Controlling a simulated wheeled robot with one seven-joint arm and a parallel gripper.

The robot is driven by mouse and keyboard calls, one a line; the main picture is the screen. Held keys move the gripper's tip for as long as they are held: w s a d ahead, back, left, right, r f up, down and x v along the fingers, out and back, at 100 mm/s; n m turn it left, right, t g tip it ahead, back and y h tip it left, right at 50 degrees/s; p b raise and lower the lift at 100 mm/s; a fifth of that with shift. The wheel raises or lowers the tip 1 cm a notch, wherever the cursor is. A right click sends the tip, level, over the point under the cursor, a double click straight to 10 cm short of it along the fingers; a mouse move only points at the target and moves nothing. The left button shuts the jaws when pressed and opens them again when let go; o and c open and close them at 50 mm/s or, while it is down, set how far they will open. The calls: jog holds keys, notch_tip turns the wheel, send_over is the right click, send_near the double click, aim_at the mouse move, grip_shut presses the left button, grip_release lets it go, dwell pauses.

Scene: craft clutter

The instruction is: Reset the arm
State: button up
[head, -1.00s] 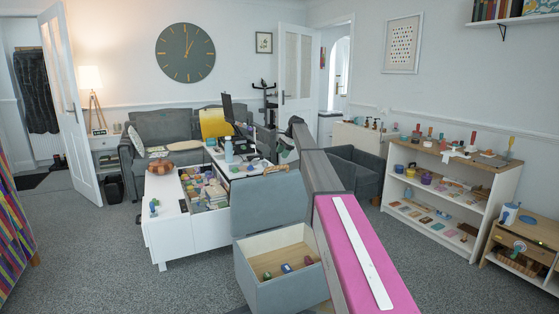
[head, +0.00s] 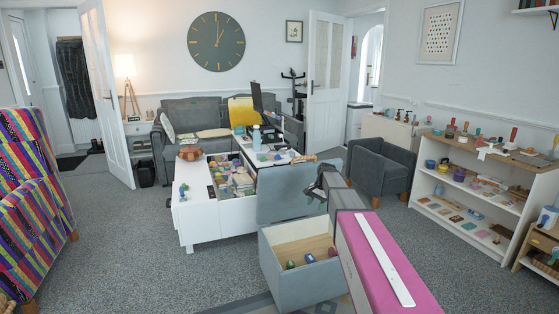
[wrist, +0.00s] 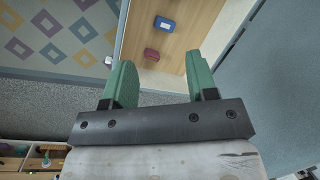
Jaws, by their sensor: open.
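My gripper (wrist: 160,78) shows in the wrist view with its two green fingers spread wide apart and nothing between them. Beyond the fingers is the wooden floor of an open grey storage box, with a blue block (wrist: 165,24) and a dark red block (wrist: 151,54) lying on it. In the head view my pink and grey arm reaches forward from the lower right, and its dark far end is beside the raised lid.
The storage box (head: 281,287) stands open, its grey lid (head: 283,193) upright behind it. A white table (head: 225,228) with cluttered compartments is to its left. A grey armchair (head: 388,168) and a white shelf (head: 455,216) stand right. Carpet (head: 130,255) is clear at left.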

jog(key=s+f+n+h, duration=0.1)
jog(key=s+f+n, duration=0.1)
jog(key=s, duration=0.9)
jog(key=s+d+f+n, duration=0.1)
jog(key=s+f+n, duration=0.2)
jog(key=s, duration=0.8)
jog(key=s+f+n+h, duration=0.1)
jog(key=s+f, duration=0.4)
jog(key=s, duration=0.7)
jog(key=shift+d+f+n+h, duration=0.2)
jog(key=shift+d+n+h, duration=0.15)
jog(key=shift+n, duration=0.55)
jog(key=shift+d, duration=0.1)
